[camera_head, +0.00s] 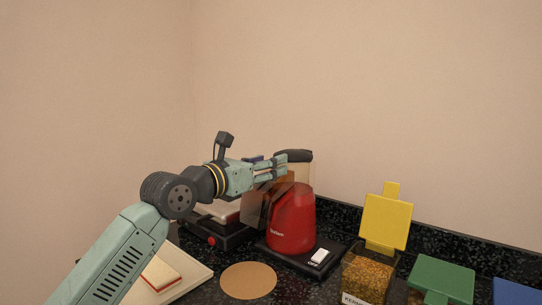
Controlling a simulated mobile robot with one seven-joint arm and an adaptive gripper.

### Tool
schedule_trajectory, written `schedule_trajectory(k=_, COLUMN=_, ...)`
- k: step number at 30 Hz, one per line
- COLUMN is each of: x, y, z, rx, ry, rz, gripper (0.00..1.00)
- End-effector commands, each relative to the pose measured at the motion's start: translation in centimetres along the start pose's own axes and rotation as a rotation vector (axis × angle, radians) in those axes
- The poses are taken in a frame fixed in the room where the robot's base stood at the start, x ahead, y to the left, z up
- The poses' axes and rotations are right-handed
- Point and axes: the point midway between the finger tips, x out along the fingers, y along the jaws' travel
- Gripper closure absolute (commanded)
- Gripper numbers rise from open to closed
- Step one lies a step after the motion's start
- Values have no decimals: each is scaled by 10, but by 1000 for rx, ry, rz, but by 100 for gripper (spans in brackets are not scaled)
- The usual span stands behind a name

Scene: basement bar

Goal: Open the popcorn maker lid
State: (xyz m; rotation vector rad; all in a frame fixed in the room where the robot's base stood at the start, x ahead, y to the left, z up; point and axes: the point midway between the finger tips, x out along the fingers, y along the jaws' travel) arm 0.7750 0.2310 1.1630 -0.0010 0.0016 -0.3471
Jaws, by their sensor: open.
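The popcorn maker (292,222) is a red rounded body standing on a dark base at the middle of the counter. A see-through brownish panel (262,203), which looks like its lid, stands at its left side, partly behind my arm. I cannot tell how far the lid is open. My gripper (284,168) is open, just above the red body and over the panel's upper part. A dark curved handle-like part (295,155) shows right behind the fingertips. Whether the fingers touch the lid or this part cannot be told.
A dark appliance with a red knob (211,240) stands left of the popcorn maker. A round tan mat (248,280) lies in front. Containers with a yellow lid (386,220) and a green lid (442,278) stand to the right. A cream board (190,275) lies beside my arm.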

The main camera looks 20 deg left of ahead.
Motion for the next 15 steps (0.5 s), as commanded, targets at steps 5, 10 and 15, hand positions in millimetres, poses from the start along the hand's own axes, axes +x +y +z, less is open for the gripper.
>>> schedule_trajectory(k=5, x=15, y=0, z=1, rx=1, ry=0, rz=0, gripper=53)
schedule_trajectory(k=10, x=18, y=0, z=0, rx=1, ry=-1, rz=0, gripper=53)
schedule_trajectory(k=15, x=17, y=0, z=0, rx=1, ry=-1, rz=0, gripper=55)
